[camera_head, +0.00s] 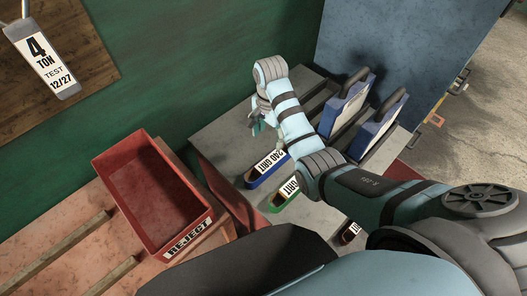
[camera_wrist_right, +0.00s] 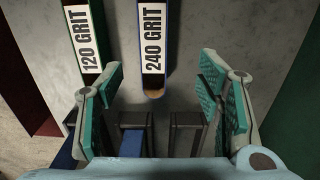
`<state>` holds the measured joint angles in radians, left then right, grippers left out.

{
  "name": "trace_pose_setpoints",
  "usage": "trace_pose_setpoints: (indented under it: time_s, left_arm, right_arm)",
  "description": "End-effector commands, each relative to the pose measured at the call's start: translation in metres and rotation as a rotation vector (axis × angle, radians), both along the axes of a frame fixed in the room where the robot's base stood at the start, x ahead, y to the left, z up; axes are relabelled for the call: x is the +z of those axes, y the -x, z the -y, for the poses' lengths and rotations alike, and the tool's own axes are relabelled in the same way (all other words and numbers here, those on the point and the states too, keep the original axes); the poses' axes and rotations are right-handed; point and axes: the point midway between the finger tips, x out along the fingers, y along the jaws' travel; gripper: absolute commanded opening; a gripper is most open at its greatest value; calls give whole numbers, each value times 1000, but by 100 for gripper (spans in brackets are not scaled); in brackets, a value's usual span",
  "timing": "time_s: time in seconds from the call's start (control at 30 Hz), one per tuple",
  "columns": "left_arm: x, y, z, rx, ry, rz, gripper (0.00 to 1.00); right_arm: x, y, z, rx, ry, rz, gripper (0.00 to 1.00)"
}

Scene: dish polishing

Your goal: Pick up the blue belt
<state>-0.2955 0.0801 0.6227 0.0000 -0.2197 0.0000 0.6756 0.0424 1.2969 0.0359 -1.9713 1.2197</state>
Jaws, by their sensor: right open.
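The blue belt (camera_head: 266,168), labelled 240 GRIT, lies on the grey table in the head view. It also shows in the right wrist view (camera_wrist_right: 153,48), at top centre, with its rounded near end short of the space between my fingers. My right gripper (camera_head: 258,120) is over the table, beyond the blue belt in the head view. Its teal-padded fingers are wide apart and empty in the right wrist view (camera_wrist_right: 160,108). My left gripper is not in view.
A green belt (camera_wrist_right: 90,42), labelled 120 GRIT, lies beside the blue one. A red REJECT bin (camera_head: 163,208) stands left. A green wall (camera_head: 200,60) is behind.

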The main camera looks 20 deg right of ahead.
Motion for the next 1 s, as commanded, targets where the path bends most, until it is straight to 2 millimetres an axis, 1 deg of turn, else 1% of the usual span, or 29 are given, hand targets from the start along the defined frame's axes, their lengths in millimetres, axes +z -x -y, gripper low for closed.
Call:
trace_pose_setpoints:
  time_s: [0.2,0.3,0.4,0.47,0.6,0.7,0.87,0.93,1.0]
  left_arm:
    - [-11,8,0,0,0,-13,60]
    - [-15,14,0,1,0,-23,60]
    - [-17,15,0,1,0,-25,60]
    - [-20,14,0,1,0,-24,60]
    - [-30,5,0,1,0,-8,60]
    - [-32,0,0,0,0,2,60]
    - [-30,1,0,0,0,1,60]
    - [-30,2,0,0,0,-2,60]
    - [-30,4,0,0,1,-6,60]
  right_arm:
    - [-59,2,0,0,0,-5,60]
    - [-78,2,1,0,0,-3,60]
    - [-89,1,1,-1,0,-3,60]
    - [-100,1,3,-2,0,-4,60]
    - [-129,0,5,-3,-1,-3,60]
    - [-137,1,5,-3,0,-2,60]
    - [-136,0,5,-3,0,-1,60]
    - [-136,1,5,-3,0,-1,52]
    - [-136,0,6,-3,0,-1,41]
